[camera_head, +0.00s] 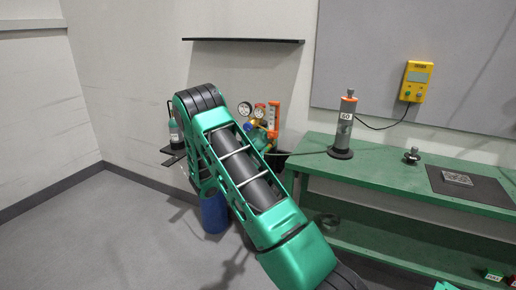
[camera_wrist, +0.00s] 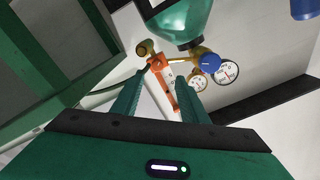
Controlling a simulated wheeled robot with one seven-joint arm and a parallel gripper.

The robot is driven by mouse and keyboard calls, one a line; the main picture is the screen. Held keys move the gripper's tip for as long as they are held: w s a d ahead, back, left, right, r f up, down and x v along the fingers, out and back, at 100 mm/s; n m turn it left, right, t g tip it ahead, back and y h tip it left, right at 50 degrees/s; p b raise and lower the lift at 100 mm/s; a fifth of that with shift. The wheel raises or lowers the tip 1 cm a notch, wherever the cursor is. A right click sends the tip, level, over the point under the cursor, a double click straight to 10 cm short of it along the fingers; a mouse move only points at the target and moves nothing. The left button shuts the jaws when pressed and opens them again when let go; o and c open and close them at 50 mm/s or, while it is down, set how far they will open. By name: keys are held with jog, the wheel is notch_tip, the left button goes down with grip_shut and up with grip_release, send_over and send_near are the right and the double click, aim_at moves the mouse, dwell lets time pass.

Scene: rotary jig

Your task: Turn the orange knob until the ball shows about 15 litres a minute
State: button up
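In the wrist view the flowmeter (camera_wrist: 166,86) shows between the two green fingers of my gripper (camera_wrist: 159,78). The fingers are apart, and I see nothing gripped. The orange knob cannot be clearly told from the orange body. I cannot make out the ball or its reading. In the head view my arm hides the gripper.
Two round gauges (camera_head: 252,109) and a blue knob (camera_wrist: 210,62) sit close beside the flowmeter. A green cylinder (camera_wrist: 184,20) is near them. A green bench (camera_head: 400,178) stands to the right, carrying a grey cylinder labelled 50 (camera_head: 345,125). A dark shelf (camera_head: 245,40) is above.

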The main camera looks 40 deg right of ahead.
aim_at(269, 137)
dwell(0.3)
jog(key=w+d+n, duration=0.1)
jog(key=d+n, duration=0.2)
jog(key=w+d+n, duration=0.1)
jog(key=d+n, duration=0.2)
jog(key=d, duration=0.1)
jog(key=w+d+n, duration=0.1)
jog(key=d+n, duration=0.2)
jog(key=shift+w+d, duration=0.15)
jog(key=shift+w, duration=0.15)
dwell(0.4)
grip_shut()
